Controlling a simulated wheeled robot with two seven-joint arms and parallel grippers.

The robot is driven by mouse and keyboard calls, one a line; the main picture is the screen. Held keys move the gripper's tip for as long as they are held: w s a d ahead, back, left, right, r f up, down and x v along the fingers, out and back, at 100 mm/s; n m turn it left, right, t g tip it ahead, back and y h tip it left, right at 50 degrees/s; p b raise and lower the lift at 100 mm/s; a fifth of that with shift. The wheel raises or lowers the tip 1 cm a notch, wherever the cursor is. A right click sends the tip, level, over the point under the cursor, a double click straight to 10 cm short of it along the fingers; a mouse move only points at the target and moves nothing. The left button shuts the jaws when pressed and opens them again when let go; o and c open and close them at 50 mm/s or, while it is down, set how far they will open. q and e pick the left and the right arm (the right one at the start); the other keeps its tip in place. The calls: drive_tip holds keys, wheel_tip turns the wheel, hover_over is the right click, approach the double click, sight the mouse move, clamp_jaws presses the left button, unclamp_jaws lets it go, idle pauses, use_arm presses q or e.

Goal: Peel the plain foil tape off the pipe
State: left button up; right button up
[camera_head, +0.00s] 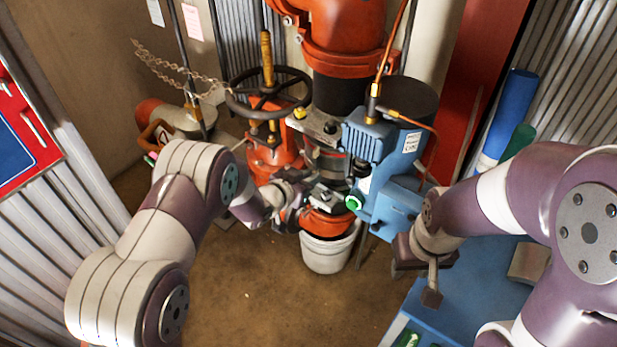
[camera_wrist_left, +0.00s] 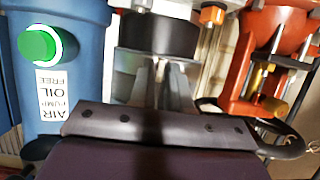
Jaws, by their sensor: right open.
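The upright pipe (camera_head: 325,160) stands in the middle of the head view, between red flanged fittings and the blue pump. I cannot make out the plain foil tape on it. My left gripper (camera_head: 292,195) is close to the pipe's lower left side. In the left wrist view its two grey fingers (camera_wrist_left: 163,88) point at a grey section below a dark band (camera_wrist_left: 158,35). The fingers stand close together, and I cannot tell whether anything is between them. My right gripper (camera_head: 425,280) is open and apart from the pipe, above the blue surface at the right.
A blue pump (camera_head: 385,150) with a green button stands right of the pipe. A red valve with a black handwheel (camera_head: 268,92) stands left of it. A white bucket (camera_head: 330,252) is below. A blue bench (camera_head: 465,290) is at lower right. The front floor is clear.

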use_arm(q)
clamp_jaws()
drive_tip(key=shift+s+a+f, duration=0.1)
drive_tip(key=shift+s+a, duration=0.05)
drive_tip(key=s+a+p, duration=0.3)
drive_tip(key=s+a, duration=0.2)
drive_tip(key=s, duration=0.2)
idle(0.6)
idle(0.3)
